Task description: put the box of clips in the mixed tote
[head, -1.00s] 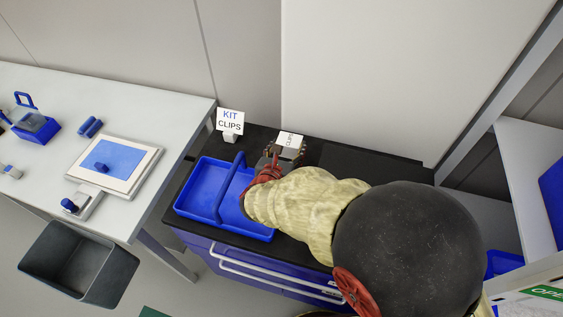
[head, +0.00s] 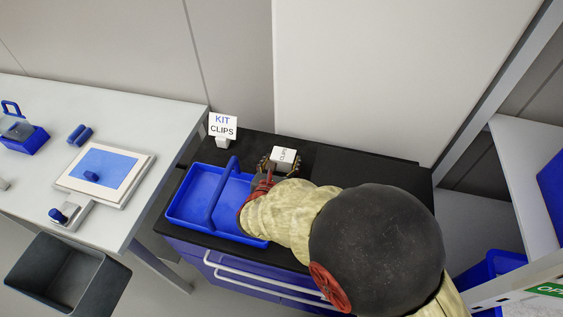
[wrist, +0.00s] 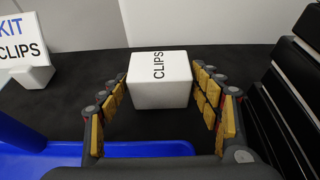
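The box of clips is a small white box (head: 284,157) marked CLIPS, on the black top of the blue drawer cabinet. In the wrist view the box (wrist: 160,82) sits between the fingertips of my gripper (wrist: 162,95). The fingers are spread, with a dark gap on each side of the box near the camera; contact at the far tips is hard to tell. In the head view my gripper (head: 270,166) is at the near side of the box, partly hidden by my arm. A blue divided tote with a handle (head: 190,203) stands left of my gripper; its label is not visible.
A KIT CLIPS sign (head: 222,128) stands behind the tote. A white table (head: 130,125) with a framed blue panel and small items is at the left. A grey bin (head: 70,275) is below it. The cabinet top's right side is clear.

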